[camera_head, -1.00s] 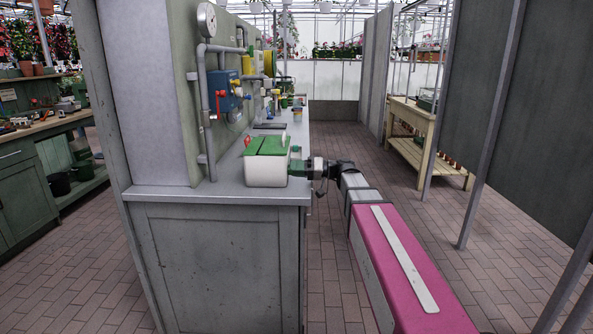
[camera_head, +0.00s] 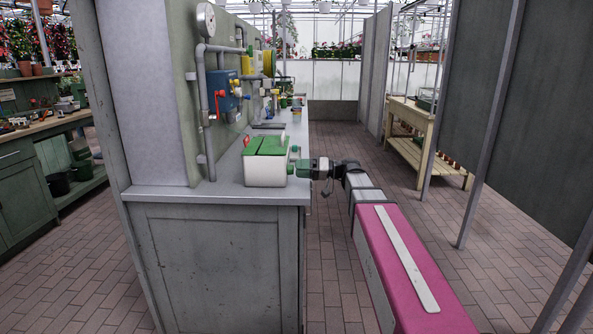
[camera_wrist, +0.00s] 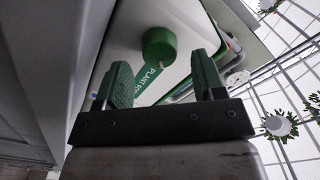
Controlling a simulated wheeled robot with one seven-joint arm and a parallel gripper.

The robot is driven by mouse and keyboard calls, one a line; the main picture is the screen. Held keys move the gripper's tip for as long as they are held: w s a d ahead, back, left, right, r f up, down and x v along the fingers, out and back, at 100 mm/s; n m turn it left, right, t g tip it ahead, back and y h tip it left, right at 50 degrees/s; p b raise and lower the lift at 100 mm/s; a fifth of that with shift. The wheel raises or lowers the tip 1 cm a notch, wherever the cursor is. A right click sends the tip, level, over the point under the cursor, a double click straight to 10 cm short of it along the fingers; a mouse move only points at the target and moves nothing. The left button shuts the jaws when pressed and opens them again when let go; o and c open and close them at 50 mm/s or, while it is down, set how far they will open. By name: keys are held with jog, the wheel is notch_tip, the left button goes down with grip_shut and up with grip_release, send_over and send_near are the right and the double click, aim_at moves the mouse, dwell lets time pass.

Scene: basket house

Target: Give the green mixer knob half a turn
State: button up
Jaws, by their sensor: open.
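A white box with a green top, the mixer (camera_head: 265,174), stands on the near end of the grey bench. Its white side face (camera_wrist: 186,20) fills the upper middle of the wrist view and bears a green label with partly hidden lettering. The round green mixer knob (camera_wrist: 159,47) sticks out from this face. My gripper (camera_wrist: 160,70) is open, with one green finger on each side below the knob and nothing between them. The knob appears just beyond the fingertips, not clasped. In the head view, my gripper (camera_head: 303,168) is just right of the mixer.
The grey bench (camera_head: 225,192) runs away along a wall with pipes, a gauge (camera_head: 206,20) and a blue box (camera_head: 223,92). Small items stand farther along it. The brick aisle (camera_head: 340,140) right of the bench is clear. A wooden table (camera_head: 412,118) stands farther right.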

jog(key=d, duration=0.8)
jog(key=shift+s+d, duration=0.15)
jog(key=shift+d, duration=0.25)
